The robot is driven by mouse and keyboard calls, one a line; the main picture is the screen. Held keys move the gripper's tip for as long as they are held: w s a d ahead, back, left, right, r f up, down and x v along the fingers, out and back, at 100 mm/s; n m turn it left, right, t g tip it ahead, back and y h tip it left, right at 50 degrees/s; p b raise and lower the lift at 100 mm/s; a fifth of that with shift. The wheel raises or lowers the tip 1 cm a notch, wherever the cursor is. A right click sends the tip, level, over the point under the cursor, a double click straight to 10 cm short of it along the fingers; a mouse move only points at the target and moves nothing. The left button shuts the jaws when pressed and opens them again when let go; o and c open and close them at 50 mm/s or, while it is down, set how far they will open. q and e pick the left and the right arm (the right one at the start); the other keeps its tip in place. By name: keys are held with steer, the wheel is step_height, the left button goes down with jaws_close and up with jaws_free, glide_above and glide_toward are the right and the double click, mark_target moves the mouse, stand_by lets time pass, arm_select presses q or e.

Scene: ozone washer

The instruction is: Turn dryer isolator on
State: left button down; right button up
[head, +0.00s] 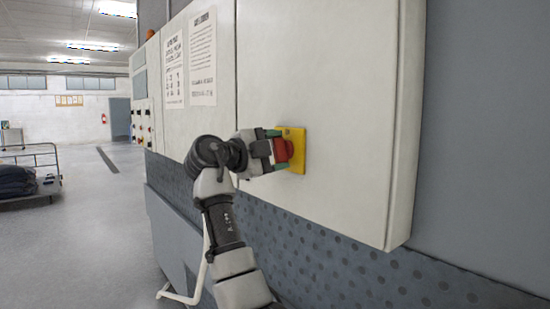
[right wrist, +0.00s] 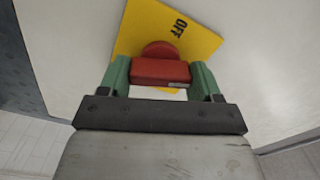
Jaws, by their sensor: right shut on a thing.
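The dryer isolator is a red rotary handle (head: 283,150) on a yellow plate (head: 299,140), fixed to the front of a white cabinet. In the right wrist view the red handle (right wrist: 160,70) sits between the green fingers, and the yellow plate (right wrist: 140,32) behind it reads "OFF". My right gripper (head: 277,149) is shut on the handle, and its fingers show in the right wrist view (right wrist: 160,78) on both sides of it. The plate's other markings are hidden or too small to read. My left gripper is not in view.
The white cabinet (head: 345,100) fills the middle, with paper notices (head: 202,58) on its left part. A white bent pipe (head: 193,285) stands below my arm. A cart with dark cloth (head: 18,182) is at the far left. The floor (head: 95,240) left of the cabinet is clear.

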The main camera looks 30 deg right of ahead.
steer(key=shift+m+b, duration=0.45)
steer(key=shift+m, duration=1.55)
steer(key=o, duration=0.9)
steer(key=shift+d, duration=0.15)
steer(key=a, duration=0.3)
steer(key=a+b, duration=0.1)
steer(key=a, duration=0.7)
steer(key=shift+s+b, duration=0.4)
steer(key=shift+d, duration=0.1)
